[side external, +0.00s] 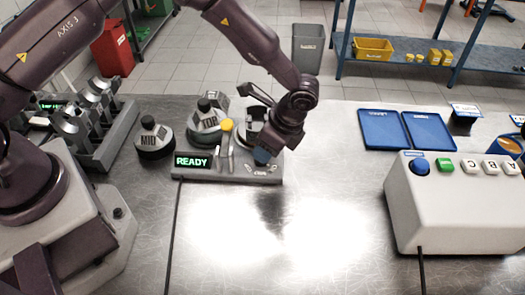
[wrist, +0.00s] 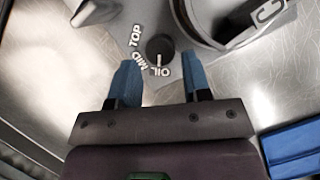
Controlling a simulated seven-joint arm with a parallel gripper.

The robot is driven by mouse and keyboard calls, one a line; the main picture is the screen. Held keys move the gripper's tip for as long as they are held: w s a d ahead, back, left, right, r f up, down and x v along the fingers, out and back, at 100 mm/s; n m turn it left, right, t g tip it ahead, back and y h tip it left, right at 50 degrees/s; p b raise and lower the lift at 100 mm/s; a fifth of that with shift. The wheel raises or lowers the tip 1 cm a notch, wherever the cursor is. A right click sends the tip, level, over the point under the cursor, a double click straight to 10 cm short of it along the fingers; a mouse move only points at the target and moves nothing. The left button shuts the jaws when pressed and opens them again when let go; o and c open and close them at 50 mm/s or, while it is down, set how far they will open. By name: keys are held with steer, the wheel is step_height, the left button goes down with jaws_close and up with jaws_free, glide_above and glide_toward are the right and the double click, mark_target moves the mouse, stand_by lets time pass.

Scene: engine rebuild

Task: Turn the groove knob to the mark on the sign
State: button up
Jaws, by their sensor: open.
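The groove knob (wrist: 160,46) is a small round black knob on the grey fixture (wrist: 110,12) in the wrist view. The words TOP, MID and OIL curve around its left and lower side. A short pale line on the knob points down, roughly towards OIL. My gripper (wrist: 162,72) is open, its two blue fingers apart and just short of the knob on either side, with nothing between them. In the side view my gripper (side external: 262,157) is low over the fixture's right end and hides the knob. I cannot make out a sign with a readable mark.
A green READY display (side external: 192,161) is on the fixture's front. A MID-labelled part (side external: 154,140) and a TOP-labelled part (side external: 207,123) stand left. A white button box (side external: 455,215) and blue trays (side external: 384,130) are right. The bench in front is clear.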

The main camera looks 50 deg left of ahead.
steer(key=shift+x, duration=1.55)
steer(key=shift+c, duration=0.2)
steer(key=c, duration=0.6)
steer(key=m+t, duration=0.1)
steer(key=m, duration=0.2)
steer(key=m+t, duration=0.1)
steer(key=m, duration=0.2)
steer(key=shift+s+r+m+t, duration=0.1)
steer(key=shift+m+t, duration=0.2)
steer(key=shift+m, duration=0.1)
steer(key=m+t, duration=0.1)
steer(key=m, duration=0.2)
steer(key=shift+s+m+t+h, duration=0.1)
steer(key=shift+m+t+h, duration=0.5)
steer(key=shift+m, duration=1.4)
